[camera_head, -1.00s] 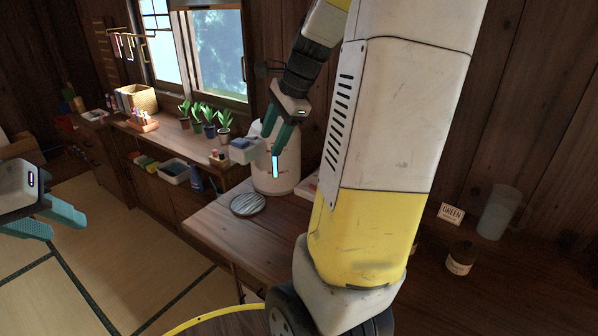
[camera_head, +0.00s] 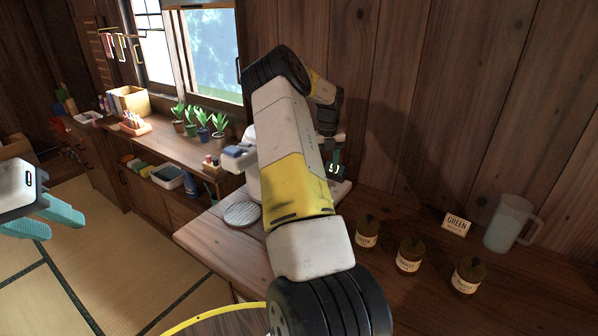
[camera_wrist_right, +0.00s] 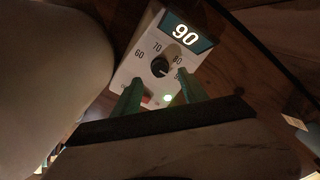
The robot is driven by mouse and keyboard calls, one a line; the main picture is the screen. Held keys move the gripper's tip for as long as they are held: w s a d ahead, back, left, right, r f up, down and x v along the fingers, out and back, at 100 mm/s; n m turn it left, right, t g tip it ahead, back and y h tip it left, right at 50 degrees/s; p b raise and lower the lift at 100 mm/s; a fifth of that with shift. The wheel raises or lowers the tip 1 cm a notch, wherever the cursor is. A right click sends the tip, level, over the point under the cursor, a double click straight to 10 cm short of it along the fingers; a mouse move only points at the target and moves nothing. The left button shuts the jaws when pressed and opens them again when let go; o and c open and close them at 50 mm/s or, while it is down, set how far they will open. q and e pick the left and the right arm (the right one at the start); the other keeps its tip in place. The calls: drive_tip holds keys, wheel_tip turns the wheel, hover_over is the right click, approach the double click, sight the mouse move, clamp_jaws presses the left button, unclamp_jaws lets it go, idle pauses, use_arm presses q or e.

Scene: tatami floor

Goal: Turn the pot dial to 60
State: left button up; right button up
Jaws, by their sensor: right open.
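The pot's white control panel (camera_wrist_right: 134,68) shows in the right wrist view, with a black round dial (camera_wrist_right: 159,67), marks from 60 upward and a lit display (camera_wrist_right: 185,35) reading 90. In the head view the lit display (camera_head: 334,169) shows beside my right arm, which hides most of the pot and that gripper. My left gripper (camera_head: 50,220) is open and empty at the left edge.
A round ribbed disc (camera_head: 242,214) lies on the wooden counter left of my right arm. Potted plants (camera_head: 203,120) line the counter by the window.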

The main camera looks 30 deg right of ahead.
wheel_tip(320, 180, down, 6)
drive_tip(key=shift+r, duration=0.15)
clamp_jaws()
idle(0.3)
